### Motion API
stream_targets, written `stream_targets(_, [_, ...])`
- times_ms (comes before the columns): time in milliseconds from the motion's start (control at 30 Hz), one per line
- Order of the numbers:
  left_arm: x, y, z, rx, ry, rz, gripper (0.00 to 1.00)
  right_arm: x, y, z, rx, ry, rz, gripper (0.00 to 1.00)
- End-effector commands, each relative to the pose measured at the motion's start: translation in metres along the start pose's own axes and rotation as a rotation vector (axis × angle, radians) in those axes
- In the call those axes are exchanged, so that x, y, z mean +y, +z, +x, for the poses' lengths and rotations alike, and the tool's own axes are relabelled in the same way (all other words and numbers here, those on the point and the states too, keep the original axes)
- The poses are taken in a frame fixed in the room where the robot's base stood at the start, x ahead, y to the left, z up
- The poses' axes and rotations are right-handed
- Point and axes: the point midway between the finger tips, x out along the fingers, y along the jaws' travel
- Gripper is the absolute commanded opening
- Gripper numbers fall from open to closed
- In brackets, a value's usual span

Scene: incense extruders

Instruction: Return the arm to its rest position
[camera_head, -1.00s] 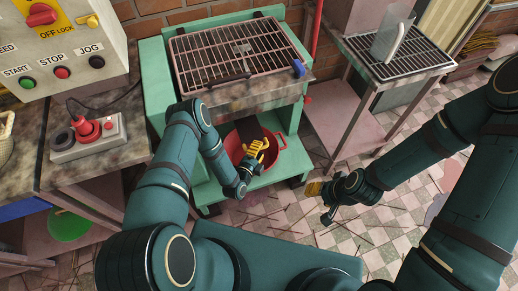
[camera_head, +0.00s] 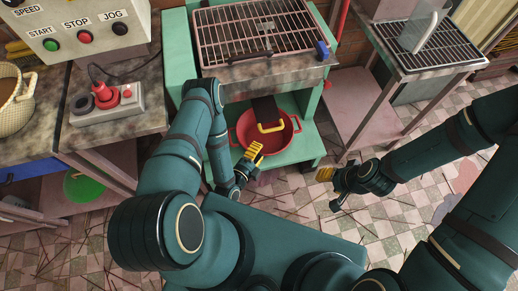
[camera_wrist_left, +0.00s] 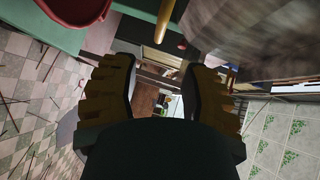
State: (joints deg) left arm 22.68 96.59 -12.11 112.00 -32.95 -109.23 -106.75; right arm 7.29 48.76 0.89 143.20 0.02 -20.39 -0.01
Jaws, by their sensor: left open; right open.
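My left gripper (camera_head: 250,157) has yellow fingers and is in front of the lower shelf of the green extruder stand, to the left of and below the red basin in the head view. In the left wrist view its two ridged fingers (camera_wrist_left: 158,85) are spread apart with nothing between them. My right gripper (camera_head: 325,175) has yellow fingers too. It hangs over the tiled floor, right of the stand, open and with nothing visible in it. Both arms are bent in front of my body.
The red basin (camera_head: 262,146) stands on the stand's lower shelf (camera_head: 306,153), with a yellow handle over it. A grille rack (camera_head: 258,35) tops the stand. A control box (camera_head: 84,32) and red-button switch (camera_head: 105,105) are at left. A side table (camera_head: 440,50) stands right.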

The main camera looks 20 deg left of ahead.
Motion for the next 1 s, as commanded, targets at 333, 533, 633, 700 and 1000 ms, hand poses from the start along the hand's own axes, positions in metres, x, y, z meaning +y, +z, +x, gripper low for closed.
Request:
stream_targets(333, [0.000, 0.000, 0.000, 0.000, 0.000, -0.001, 0.46, 0.000, 0.000, 0.000, 0.000, 0.000, 0.000, 0.47])
stream_targets(533, [-0.006, 0.001, 0.013, -0.007, 0.084, -0.118, 0.46, 0.000, 0.000, 0.000, 0.000, 0.000, 0.000, 0.47])
stream_targets(633, [-0.015, 0.001, 0.025, -0.036, 0.206, -0.294, 0.46, 0.000, 0.000, 0.000, 0.000, 0.000, 0.000, 0.47])
stream_targets(700, [-0.022, -0.001, 0.030, -0.077, 0.309, -0.453, 0.46, 0.000, 0.000, 0.000, 0.000, 0.000, 0.000, 0.47])
stream_targets(1000, [-0.062, -0.033, 0.005, -0.438, 0.709, -1.160, 0.46, 0.000, 0.000, 0.000, 0.000, 0.000, 0.000, 0.47])
